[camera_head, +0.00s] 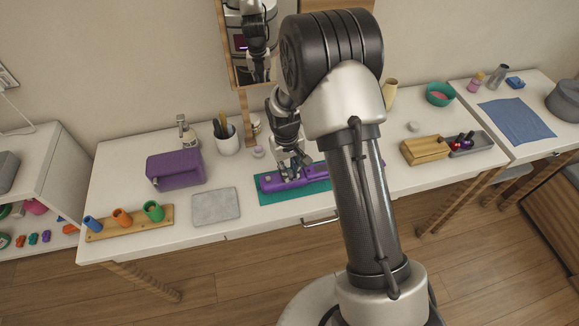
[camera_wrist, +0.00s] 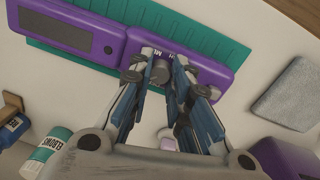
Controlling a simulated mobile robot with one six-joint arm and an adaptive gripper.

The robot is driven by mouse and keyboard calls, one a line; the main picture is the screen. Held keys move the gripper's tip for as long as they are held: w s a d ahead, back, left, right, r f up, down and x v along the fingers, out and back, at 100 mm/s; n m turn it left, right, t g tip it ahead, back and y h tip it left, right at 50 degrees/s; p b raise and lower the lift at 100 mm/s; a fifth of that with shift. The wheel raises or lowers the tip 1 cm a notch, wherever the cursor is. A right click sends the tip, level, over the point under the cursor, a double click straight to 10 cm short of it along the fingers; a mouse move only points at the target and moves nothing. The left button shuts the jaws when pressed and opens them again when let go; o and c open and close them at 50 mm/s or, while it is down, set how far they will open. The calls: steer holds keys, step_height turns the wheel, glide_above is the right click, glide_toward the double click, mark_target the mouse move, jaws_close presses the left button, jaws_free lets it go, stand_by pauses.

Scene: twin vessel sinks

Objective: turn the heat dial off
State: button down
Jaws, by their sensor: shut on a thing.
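A purple device (camera_head: 310,174) lies on a teal mat (camera_head: 265,195) near the middle of the white table. My gripper (camera_head: 289,168) is lowered to the device. In the wrist view my gripper's fingertips (camera_wrist: 157,68) are closed around the dial, one on each side. The markings are partly covered, so the dial's setting cannot be read. My arm hides part of the device's right side in the head view.
A purple box (camera_head: 176,170), a grey cloth (camera_head: 215,207) and a wooden holder with coloured cups (camera_head: 130,222) are to the left. A white cup with tools (camera_head: 227,140) stands behind. A wooden box (camera_head: 425,150) is to the right. A mirror (camera_head: 240,50) hangs at the back.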

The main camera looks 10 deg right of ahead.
steer(key=n+p, duration=0.1)
steer(key=n, duration=0.3)
steer(key=shift+n+p, duration=0.3)
steer(key=n+p, duration=0.1)
steer(key=n, duration=0.3)
steer(key=shift+n, duration=0.3)
steer(key=shift+t, duration=0.3)
steer(key=c, duration=1.4)
jaws_free()
steer(key=shift+c, duration=0.2)
steer(key=shift+r, duration=0.1)
step_height(320, 180, up, 12)
steer(key=shift+s+a, duration=0.15)
steer(key=shift+s, duration=0.25)
